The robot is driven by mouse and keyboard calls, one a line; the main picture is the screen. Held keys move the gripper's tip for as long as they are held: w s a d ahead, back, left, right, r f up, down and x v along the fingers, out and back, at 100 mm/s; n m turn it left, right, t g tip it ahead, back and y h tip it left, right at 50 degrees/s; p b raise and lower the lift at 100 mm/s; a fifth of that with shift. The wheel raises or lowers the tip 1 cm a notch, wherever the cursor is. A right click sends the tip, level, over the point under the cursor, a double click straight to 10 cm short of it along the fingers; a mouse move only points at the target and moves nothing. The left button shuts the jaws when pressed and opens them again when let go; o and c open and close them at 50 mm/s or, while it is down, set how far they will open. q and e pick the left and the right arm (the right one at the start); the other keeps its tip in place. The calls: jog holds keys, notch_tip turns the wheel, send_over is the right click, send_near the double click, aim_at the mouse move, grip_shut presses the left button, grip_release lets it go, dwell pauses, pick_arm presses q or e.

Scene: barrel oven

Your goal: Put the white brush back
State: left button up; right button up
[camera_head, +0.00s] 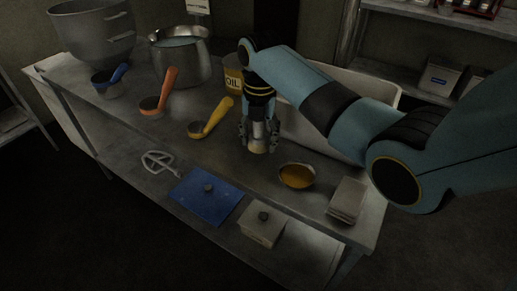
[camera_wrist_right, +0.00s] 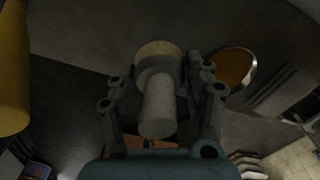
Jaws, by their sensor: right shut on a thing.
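The white brush (camera_head: 258,146) points down from my right gripper (camera_head: 259,130), over the table to the right of the yellow scoop. In the wrist view the brush's pale handle (camera_wrist_right: 158,108) lies between the two fingers of my right gripper (camera_wrist_right: 160,90), which is shut on it; the broader tan bristle end (camera_wrist_right: 158,49) sticks out beyond. I cannot tell whether the bristles touch the table. A small bowl of golden oil (camera_head: 297,177) stands just to the right of the brush and also shows in the wrist view (camera_wrist_right: 232,67). My left gripper is not in view.
Scoops with blue (camera_head: 119,73), orange (camera_head: 170,86) and yellow (camera_head: 217,116) handles stand left on the metal table (camera_head: 130,130). Behind are a pot (camera_head: 182,65), an oil container (camera_head: 234,82) and a white tub (camera_head: 385,90). A grey stack (camera_head: 347,199) sits front right.

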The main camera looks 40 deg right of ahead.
aim_at(259, 162)
notch_tip(259, 162, down, 5)
jog(key=shift+w+r, duration=0.1)
jog(key=shift+f, duration=0.35)
pick_arm(q)
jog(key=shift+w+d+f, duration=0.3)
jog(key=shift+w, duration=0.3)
jog(key=shift+b, duration=0.3)
pick_arm(e)
jog(key=shift+f, duration=0.1)
jog(key=o, duration=1)
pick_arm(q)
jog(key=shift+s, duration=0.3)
